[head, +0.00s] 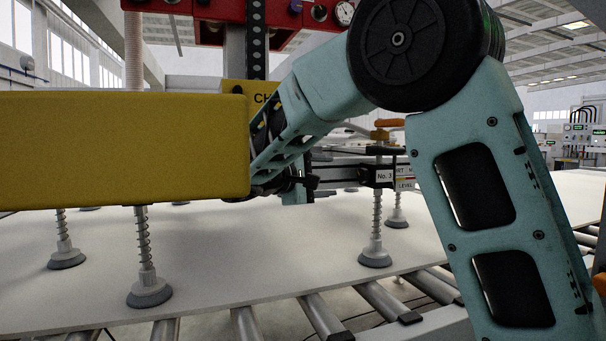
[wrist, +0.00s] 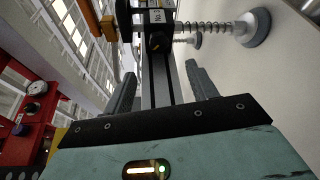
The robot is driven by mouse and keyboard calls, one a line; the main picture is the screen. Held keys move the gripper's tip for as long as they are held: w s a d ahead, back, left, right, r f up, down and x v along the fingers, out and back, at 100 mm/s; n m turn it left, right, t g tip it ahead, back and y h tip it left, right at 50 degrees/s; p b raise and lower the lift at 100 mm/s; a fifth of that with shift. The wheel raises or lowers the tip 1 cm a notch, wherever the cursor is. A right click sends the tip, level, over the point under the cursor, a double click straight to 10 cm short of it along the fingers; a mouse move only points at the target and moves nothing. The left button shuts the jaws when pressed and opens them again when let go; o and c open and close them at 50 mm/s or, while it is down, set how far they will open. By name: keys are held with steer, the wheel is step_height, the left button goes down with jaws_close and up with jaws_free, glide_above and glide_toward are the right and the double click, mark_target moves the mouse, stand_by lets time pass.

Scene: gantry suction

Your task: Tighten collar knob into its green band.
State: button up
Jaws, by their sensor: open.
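In the wrist view a small black knob-like part (wrist: 157,42) sits on the collar block marked No. 3 (wrist: 157,16), ahead of my fingers. I cannot make out a green band on it. In the head view the black collar block (head: 377,175) stands on a suction cup stem, right of my gripper (head: 305,183). My gripper is partly hidden by my arm and the yellow beam there. In the wrist view my gripper (wrist: 161,70) is open, its two dark fingers on either side of a grey rail (wrist: 163,85). The fingers appear short of the knob, holding nothing.
A yellow beam (head: 120,150) crosses the left side. Spring-loaded suction cups (head: 150,290) rest on a pale sheet (head: 230,250) over rollers (head: 322,316). An orange handle (head: 386,123) sits above the collar block. A red gauge panel (head: 290,22) hangs overhead.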

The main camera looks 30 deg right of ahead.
steer(key=a, duration=0.6)
steer(key=shift+s+a+r+p, duration=0.2)
steer(key=shift+s+r+p, duration=0.1)
steer(key=shift+s, duration=0.15)
